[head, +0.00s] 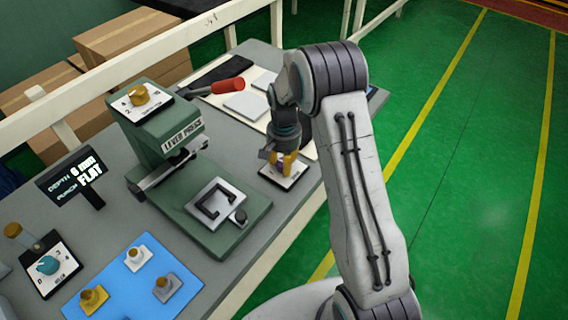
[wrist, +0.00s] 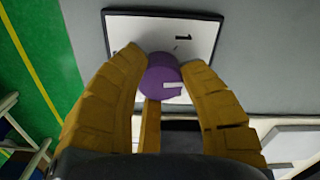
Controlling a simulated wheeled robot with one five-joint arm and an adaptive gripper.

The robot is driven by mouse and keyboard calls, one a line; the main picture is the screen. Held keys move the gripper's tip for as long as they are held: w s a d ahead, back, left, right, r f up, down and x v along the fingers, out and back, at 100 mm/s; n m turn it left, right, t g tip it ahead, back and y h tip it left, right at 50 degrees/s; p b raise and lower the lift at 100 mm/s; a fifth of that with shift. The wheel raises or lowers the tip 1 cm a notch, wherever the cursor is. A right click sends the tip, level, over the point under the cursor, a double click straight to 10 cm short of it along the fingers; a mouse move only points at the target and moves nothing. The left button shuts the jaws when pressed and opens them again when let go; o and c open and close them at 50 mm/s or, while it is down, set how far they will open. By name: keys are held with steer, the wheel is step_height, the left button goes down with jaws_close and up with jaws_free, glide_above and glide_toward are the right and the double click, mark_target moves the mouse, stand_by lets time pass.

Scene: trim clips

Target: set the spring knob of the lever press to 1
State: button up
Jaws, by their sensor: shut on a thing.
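A round purple knob (wrist: 160,75) sits on a white dial plate (wrist: 205,38) with a dark border. A white pointer mark on the knob points right in the wrist view. The printed "1" is above and to the right of the knob there, so the mark does not point at it. My gripper (wrist: 166,74) is shut on the knob, with yellow fingers around its sides. In the head view my gripper (head: 284,163) is down at the dial plate (head: 271,171), right of the green lever press (head: 160,125). The fingers hide part of the plate's markings.
The press has a red-handled lever (head: 228,86) and a yellow knob (head: 138,95) on top. A depth and punch sign (head: 72,178), a teal knob (head: 48,265) and a blue mat (head: 117,289) with several small knobbed pieces are at left. White sheets lie behind my gripper.

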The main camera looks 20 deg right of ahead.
steer(key=n+b, duration=0.1)
steer(key=n, duration=0.2)
steer(key=n+b, duration=0.1)
steer(key=n, duration=0.1)
steer(key=shift+s+f+b, duration=0.1)
steer(key=shift+f+b, duration=0.15)
steer(key=shift+b, duration=0.05)
steer(key=n+b, duration=0.1)
steer(key=n, duration=0.4)
steer(key=shift+n+b, duration=0.3)
steer(key=o, duration=1.2)
steer(key=shift+r, duration=0.1)
steer(key=shift+c, duration=0.2)
steer(key=shift+o, duration=0.2)
steer(key=shift+r, duration=0.2)
steer(key=shift+r, duration=0.35)
step_height(320, 180, up, 11)
